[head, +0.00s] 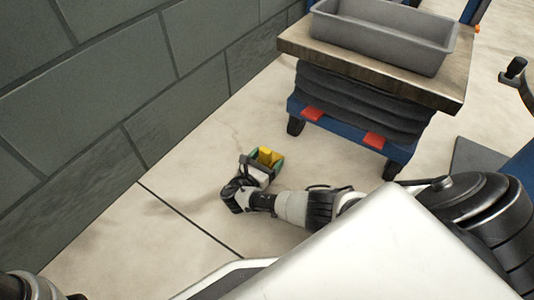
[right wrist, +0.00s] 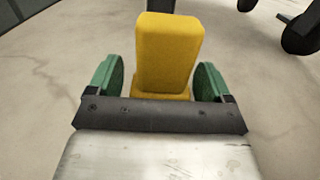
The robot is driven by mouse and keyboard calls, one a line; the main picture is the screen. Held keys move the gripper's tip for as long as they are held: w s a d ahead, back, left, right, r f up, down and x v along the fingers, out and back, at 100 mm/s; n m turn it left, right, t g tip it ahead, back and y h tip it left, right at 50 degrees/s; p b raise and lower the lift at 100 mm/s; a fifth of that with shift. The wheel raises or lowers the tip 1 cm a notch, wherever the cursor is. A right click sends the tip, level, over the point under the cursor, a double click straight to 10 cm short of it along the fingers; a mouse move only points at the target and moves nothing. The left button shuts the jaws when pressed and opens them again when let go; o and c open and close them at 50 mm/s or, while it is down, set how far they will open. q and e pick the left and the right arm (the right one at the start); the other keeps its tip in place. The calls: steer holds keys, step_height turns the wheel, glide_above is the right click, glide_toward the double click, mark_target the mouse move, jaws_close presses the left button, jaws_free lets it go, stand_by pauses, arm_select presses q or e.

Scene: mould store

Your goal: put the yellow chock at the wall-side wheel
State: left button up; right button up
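The yellow chock (head: 265,155) is low over or on the floor, between the wall and the lift cart; I cannot tell if it touches the floor. My right gripper (head: 263,167) has its green fingers on either side of it. In the right wrist view the chock (right wrist: 166,55) stands between the fingertips, with a narrow gap at the left finger, so the gripper looks open around it. The cart's wall-side wheel (head: 295,125) is a dark caster beyond the gripper. The other near wheel (head: 392,170) is farther right. My left gripper is out of view.
The cart (head: 385,152) has a blue base with red pads, dark bellows and a wooden top (head: 345,63) carrying a grey tray (head: 385,38). A grey block wall (head: 130,90) runs along the left. The floor between wall and cart is clear.

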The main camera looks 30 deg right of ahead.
steer(key=shift+a+r, duration=0.2)
steer(key=p+v, duration=0.3)
steer(key=v, duration=0.3)
steer(key=shift+s+a, duration=0.1)
steer(key=shift+a, duration=0.05)
steer(key=shift+s+a+f, duration=0.1)
steer(key=shift+s+a, duration=0.1)
steer(key=shift+a, duration=0.15)
